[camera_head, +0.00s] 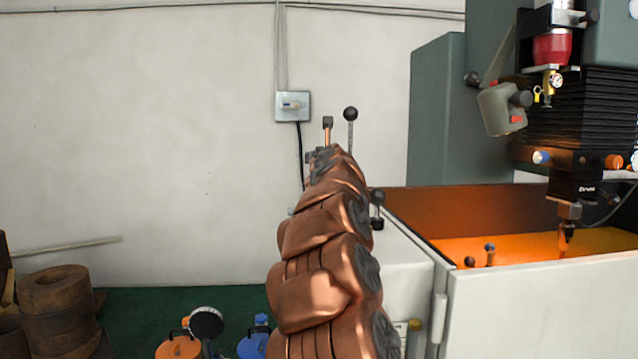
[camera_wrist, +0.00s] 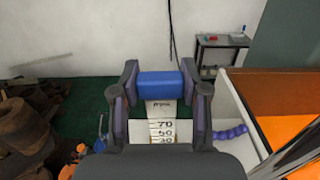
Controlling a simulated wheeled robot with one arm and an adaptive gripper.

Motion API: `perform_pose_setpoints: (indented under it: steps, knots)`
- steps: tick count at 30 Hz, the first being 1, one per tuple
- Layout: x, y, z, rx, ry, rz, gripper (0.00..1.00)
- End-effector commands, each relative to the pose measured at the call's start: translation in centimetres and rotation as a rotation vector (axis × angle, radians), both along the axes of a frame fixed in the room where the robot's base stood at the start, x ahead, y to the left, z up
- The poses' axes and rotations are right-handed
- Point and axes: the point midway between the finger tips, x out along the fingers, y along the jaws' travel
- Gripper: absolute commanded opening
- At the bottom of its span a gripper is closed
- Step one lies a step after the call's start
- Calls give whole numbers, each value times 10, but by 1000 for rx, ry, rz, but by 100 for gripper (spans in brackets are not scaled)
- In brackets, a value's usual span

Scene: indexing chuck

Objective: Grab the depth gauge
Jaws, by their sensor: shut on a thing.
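The depth gauge (camera_wrist: 160,86) shows in the wrist view as a blue block at the top of a white strip with black numbers. My gripper (camera_wrist: 160,80) is shut on the blue block, with one finger against each end of it. The white strip runs down from the block towards the bottom of the picture, where my gripper's dark body cuts it off. In the head view my copper-coloured arm reaches away from me, and I cannot make out the gauge or the fingers there.
A grey-green machine (camera_head: 437,115) with an orange-lit tank (camera_head: 480,250) stands at the right. A switch box (camera_head: 292,105) is on the pale wall. Rusty rings (camera_head: 55,290) are stacked at lower left. The wrist view shows a small table (camera_wrist: 222,41) at the back.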

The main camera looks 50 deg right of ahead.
Motion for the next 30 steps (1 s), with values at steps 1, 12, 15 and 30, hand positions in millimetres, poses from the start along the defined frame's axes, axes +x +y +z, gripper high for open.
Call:
perform_pose_setpoints:
  steps: [1, 12, 15, 30]
  knots:
    - [0, 0, 0, 0, 0, 0, 32]
    - [0, 0, 0, 0, 0, 0, 0]
    - [0, 0, 0, 0, 0, 0, 0]
    - [0, 0, 24, -2, 1, 0, 0]
